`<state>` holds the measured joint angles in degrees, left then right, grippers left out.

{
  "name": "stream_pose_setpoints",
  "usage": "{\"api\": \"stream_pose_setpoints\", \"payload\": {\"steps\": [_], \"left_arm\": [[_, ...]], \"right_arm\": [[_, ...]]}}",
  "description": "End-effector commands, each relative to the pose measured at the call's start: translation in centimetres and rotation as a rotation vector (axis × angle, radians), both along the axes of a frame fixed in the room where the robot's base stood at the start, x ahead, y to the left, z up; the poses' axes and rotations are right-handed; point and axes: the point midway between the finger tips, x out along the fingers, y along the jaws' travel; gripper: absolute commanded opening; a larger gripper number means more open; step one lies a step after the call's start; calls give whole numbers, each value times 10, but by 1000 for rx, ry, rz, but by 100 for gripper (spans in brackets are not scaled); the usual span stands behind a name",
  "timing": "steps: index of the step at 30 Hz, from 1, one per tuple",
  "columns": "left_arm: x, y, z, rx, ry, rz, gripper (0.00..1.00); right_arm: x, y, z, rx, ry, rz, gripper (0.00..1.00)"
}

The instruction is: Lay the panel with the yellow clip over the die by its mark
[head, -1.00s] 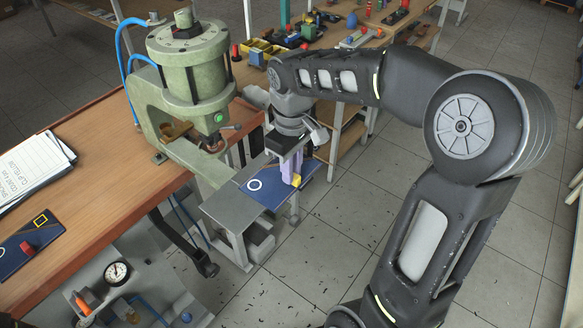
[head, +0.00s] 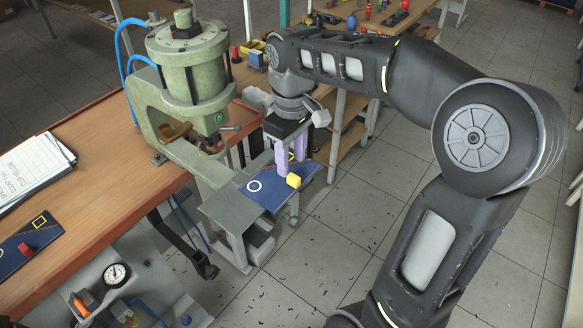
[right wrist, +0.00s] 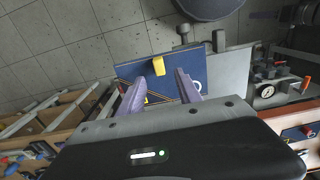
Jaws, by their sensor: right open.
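The dark blue panel (head: 266,194) lies flat on the grey plate (head: 228,211) in front of the green press, covering the plate's right part. A white ring mark shows near the panel's left end. The yellow clip (head: 293,181) stands up on its near edge. In the right wrist view the panel (right wrist: 138,71) shows with the yellow clip (right wrist: 159,66) near its middle. My right gripper (head: 290,172) is open and empty, its two lilac fingers just above and beyond the clip. I cannot make out a separate die under the panel. My left gripper is out of view.
The green press (head: 190,75) stands behind the plate. A wooden bench (head: 110,200) at left holds papers (head: 35,170) and another blue panel (head: 22,250) with a red clip. A gauge unit (head: 116,273) sits below.

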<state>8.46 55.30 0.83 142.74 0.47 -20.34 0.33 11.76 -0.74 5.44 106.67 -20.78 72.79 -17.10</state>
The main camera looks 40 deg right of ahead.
Motion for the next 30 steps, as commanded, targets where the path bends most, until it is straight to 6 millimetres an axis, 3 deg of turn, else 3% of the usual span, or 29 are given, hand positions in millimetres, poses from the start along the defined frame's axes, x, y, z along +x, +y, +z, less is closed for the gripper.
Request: {"api": "stream_pose_setpoints", "payload": {"steps": [3,9,30], "left_arm": [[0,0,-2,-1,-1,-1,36],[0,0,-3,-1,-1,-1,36],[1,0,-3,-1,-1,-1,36]], "right_arm": [[1,0,19,0,-3,-1,41],[0,0,36,0,0,0,41],[0,0,37,0,0,0,41]]}}
